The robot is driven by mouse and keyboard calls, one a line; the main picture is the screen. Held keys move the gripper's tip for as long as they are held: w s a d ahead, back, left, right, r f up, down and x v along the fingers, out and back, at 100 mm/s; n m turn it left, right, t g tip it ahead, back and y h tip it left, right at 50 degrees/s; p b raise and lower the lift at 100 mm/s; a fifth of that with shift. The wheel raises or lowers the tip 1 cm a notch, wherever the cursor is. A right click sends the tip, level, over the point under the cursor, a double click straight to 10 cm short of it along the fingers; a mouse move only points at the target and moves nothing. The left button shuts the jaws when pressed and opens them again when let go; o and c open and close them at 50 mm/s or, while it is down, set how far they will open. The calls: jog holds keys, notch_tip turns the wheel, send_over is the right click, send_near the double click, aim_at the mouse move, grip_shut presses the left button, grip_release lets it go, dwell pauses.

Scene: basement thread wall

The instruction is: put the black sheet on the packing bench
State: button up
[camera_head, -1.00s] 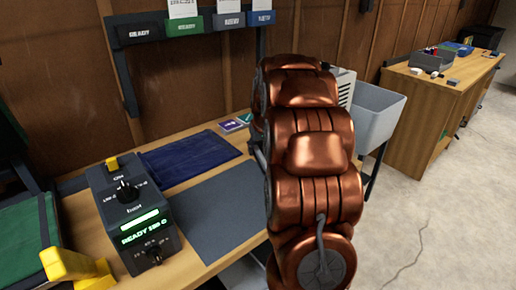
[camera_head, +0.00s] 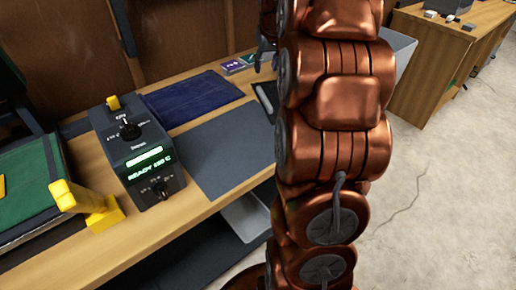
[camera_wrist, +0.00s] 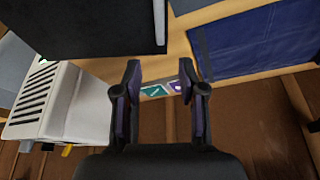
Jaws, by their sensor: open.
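A flat black panel with a pale edge (camera_wrist: 85,22) fills the top left of the wrist view. It looks like the black sheet. A dark flat piece (camera_head: 266,96) beside my arm in the head view seems to be the same thing, mostly hidden by the arm. My gripper (camera_wrist: 160,72) is open and empty, its fingers apart, with the black panel just beyond them to the left. In the head view only a bit of it shows behind my arm. A wooden bench (camera_head: 428,62) stands at the far right; I cannot tell whether it is the packing bench.
The near bench (camera_head: 190,222) holds a dark grey mat (camera_head: 232,150), a blue sheet (camera_head: 195,97), a control box reading READY (camera_head: 135,150) and a green pad with yellow handles (camera_head: 30,185). A white vented box (camera_wrist: 65,100) stands close left of my gripper. Floor at right is clear.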

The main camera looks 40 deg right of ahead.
jog(key=s+a+f+g, duration=0.1)
jog(key=s+a, duration=0.2)
jog(key=a, duration=0.4)
jog(key=s+a+f+n+g+y, duration=0.1)
jog(key=s+a+f, duration=0.1)
jog(key=s+a, duration=0.2)
jog(key=s+a+f+n+y, duration=0.1)
jog(key=s+a+f, duration=0.1)
jog(key=a, duration=0.7)
jog(key=shift+s+a+f+g, duration=0.15)
jog(key=shift+s+a+g, duration=0.2)
jog(key=shift+s, duration=0.3)
jog(key=s+a+f+n+g, duration=0.1)
jog(key=s+a+f, duration=0.1)
jog(key=s, duration=0.5)
jog(key=s+a+f+n+g, duration=0.1)
jog(key=s+a+f+g, duration=0.1)
jog(key=s+a, duration=0.3)
jog(key=s+a+f+g, duration=0.1)
jog(key=s+a+f, duration=0.2)
jog(key=s, duration=0.8)
jog(key=shift+s+a+n, duration=0.15)
jog(key=shift+a+n, duration=0.25)
jog(key=shift+a, duration=0.3)
jog(key=shift+f+g, duration=0.1)
jog(key=shift+g, duration=0.15)
notch_tip(320, 180, up, 17)
jog(key=w+t+p, duration=0.1)
jog(key=p, duration=1.5)
jog(key=shift+w, duration=0.35)
